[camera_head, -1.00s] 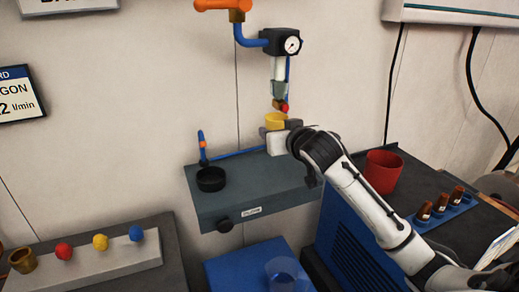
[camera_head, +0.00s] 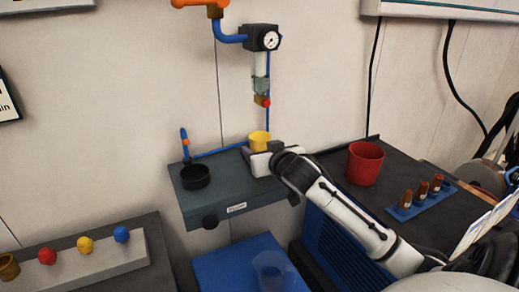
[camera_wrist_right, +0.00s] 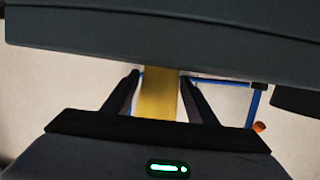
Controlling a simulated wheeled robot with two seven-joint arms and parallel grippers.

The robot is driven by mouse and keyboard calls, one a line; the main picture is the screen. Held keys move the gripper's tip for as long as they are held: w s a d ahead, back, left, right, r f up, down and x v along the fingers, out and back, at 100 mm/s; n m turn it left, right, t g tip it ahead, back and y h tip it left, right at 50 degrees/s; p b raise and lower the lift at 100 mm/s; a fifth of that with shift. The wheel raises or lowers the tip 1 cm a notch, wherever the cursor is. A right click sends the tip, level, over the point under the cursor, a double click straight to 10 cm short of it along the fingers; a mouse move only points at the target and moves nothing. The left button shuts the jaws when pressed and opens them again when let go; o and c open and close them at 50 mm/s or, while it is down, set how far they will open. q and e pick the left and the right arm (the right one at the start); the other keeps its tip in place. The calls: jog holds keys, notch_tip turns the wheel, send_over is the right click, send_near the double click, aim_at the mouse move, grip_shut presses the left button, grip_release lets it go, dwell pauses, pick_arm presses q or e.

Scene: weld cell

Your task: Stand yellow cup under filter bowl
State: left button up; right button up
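The yellow cup (camera_head: 259,140) is upright at the back right of the grey shelf box (camera_head: 237,200), below the filter bowl. I cannot tell whether its base touches the shelf top. The clear filter bowl (camera_head: 260,66) hangs under the gauge on the wall, with a brass drain and red knob (camera_head: 263,101) a short gap above the cup. My right gripper (camera_head: 262,153) is shut on the cup from the front right and hides its lower part. In the right wrist view the cup (camera_wrist_right: 158,95) sits between the two fingers. My left gripper is out of view.
A black round dish (camera_head: 195,177) stands on the shelf's left, by a blue pipe (camera_head: 218,152). A red cup (camera_head: 365,163) and a blue rack of brown vials (camera_head: 421,203) are on the right bench. A clear blue cup (camera_head: 270,268) stands below on a blue surface.

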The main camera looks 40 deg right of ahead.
jog(key=shift+o, duration=0.6)
jog(key=shift+r, duration=0.2)
jog(key=b+v, duration=0.1)
jog(key=v, duration=1.1)
dwell(1.6)
